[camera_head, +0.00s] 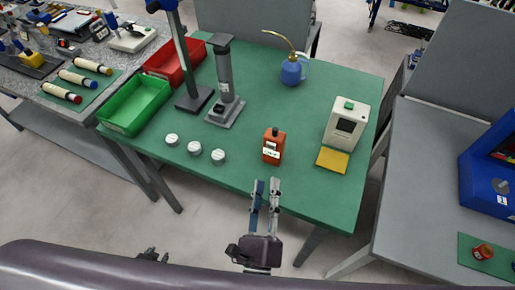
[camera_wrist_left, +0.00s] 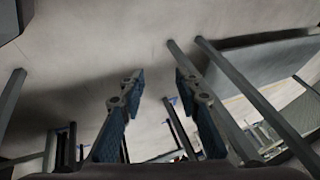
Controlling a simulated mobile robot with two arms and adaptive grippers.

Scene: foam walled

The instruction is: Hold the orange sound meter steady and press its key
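The orange sound meter (camera_head: 272,147) stands upright on the green table (camera_head: 300,195) near its front edge. It has a dark top and a pale patch low on its front; its key is too small to make out. My right gripper (camera_head: 266,183) is in front of the meter, short of it, with its two fingers apart and nothing between them. My left gripper (camera_head: 152,254) is low at the left, away from the table top and mostly hidden by my own body. In the left wrist view its fingers (camera_wrist_left: 158,80) are apart and empty.
Three white round pieces (camera_head: 195,148) lie left of the meter. A cream device (camera_head: 346,122) with a yellow pad (camera_head: 332,160) stands to the right. Behind are a grey stand (camera_head: 225,85), a blue oil can (camera_head: 292,72), and green (camera_head: 135,103) and red (camera_head: 175,62) trays.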

